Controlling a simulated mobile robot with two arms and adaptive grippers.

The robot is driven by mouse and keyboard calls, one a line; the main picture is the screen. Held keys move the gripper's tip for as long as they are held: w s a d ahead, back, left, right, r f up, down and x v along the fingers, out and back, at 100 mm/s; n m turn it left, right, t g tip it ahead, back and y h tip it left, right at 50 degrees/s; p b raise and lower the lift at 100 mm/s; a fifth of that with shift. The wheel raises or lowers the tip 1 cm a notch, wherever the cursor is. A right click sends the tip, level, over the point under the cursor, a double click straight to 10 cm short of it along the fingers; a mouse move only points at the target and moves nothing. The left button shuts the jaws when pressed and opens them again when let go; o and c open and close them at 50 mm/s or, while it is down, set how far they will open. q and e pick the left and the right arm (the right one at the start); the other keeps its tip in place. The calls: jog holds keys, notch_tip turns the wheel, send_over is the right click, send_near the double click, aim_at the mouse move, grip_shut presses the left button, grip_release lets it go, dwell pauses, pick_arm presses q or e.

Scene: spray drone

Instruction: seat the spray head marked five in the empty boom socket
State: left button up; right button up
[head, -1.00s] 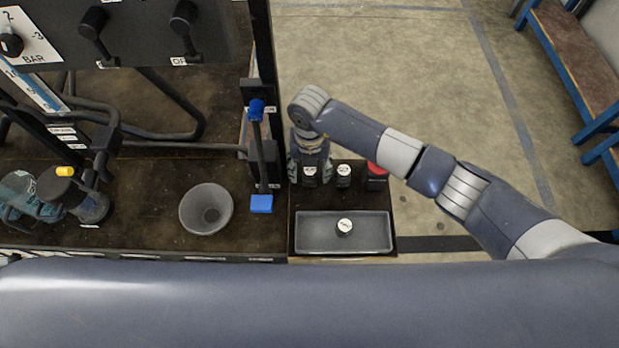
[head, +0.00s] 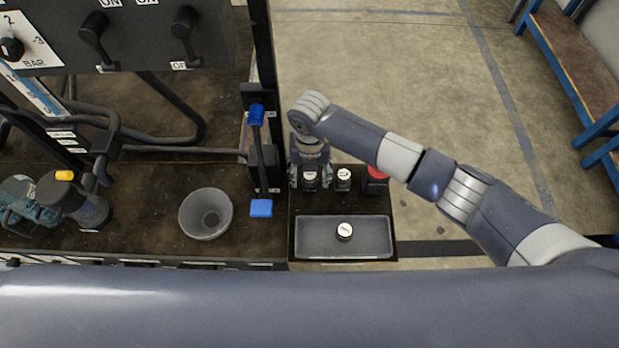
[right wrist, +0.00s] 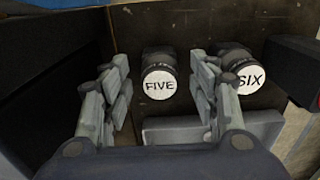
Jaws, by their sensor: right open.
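In the right wrist view the spray head marked FIVE (right wrist: 159,84) stands on the dark bench, with its white label facing the camera. My right gripper (right wrist: 161,78) is open, one finger on each side of this head, with visible gaps. I cannot make out the empty boom socket. My left gripper is not in view.
A grey tray (head: 302,240) in front holds another white-topped head (head: 344,231), its mark unreadable. A red-topped item (head: 376,174) stands right of the heads. A blue-handled lever (head: 257,150) stands close on the left, then a grey bowl (head: 206,214). Open floor lies behind.

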aim_at(310, 174)
grip_shut()
jog(key=shift+r+p, duration=2.25)
jog(key=shift+r, duration=0.8)
